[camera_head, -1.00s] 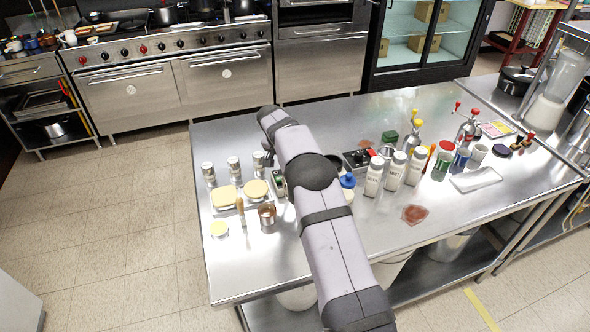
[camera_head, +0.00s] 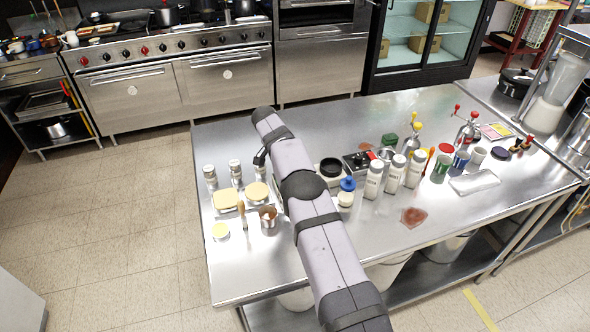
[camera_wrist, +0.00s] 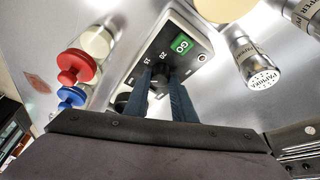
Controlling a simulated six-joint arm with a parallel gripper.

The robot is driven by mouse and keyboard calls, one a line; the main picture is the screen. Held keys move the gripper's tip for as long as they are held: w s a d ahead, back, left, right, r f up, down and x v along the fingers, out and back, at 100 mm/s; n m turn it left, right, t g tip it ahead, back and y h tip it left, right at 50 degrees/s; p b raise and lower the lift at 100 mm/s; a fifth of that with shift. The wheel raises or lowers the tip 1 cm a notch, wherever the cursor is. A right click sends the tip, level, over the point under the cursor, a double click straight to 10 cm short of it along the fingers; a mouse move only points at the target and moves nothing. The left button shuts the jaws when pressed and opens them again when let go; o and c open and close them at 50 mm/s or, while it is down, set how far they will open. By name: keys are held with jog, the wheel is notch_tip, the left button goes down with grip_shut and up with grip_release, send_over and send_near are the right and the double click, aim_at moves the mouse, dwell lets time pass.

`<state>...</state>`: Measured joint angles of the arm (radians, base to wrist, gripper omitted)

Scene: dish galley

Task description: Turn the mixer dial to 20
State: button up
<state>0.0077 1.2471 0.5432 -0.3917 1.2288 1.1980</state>
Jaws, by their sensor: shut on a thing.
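The mixer (camera_wrist: 197,38) shows in the wrist view as a pale box with a dark control panel. The panel has a green GO button (camera_wrist: 181,44) and printed marks, of which 15 and 20 can be read. My gripper (camera_wrist: 165,78) is shut on the dark dial (camera_wrist: 163,72), with one finger on either side of it. The fingers cover much of the dial, and I cannot tell its exact setting. In the head view my arm hides nearly all of the mixer and the gripper's fingertips.
A paprika shaker (camera_wrist: 259,74) stands to the right of the mixer in the wrist view. Red-topped (camera_wrist: 77,66) and blue-topped (camera_wrist: 72,97) things stand to its left. In the head view, a metal cup (camera_head: 268,217) and white bottles (camera_head: 374,179) are near my arm.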

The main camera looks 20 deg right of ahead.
jog(key=o, duration=1.1)
jog(key=shift+c, duration=0.2)
jog(key=b+v, duration=0.2)
jog(key=v, duration=0.5)
jog(key=shift+r, duration=0.2)
jog(key=shift+c, duration=0.2)
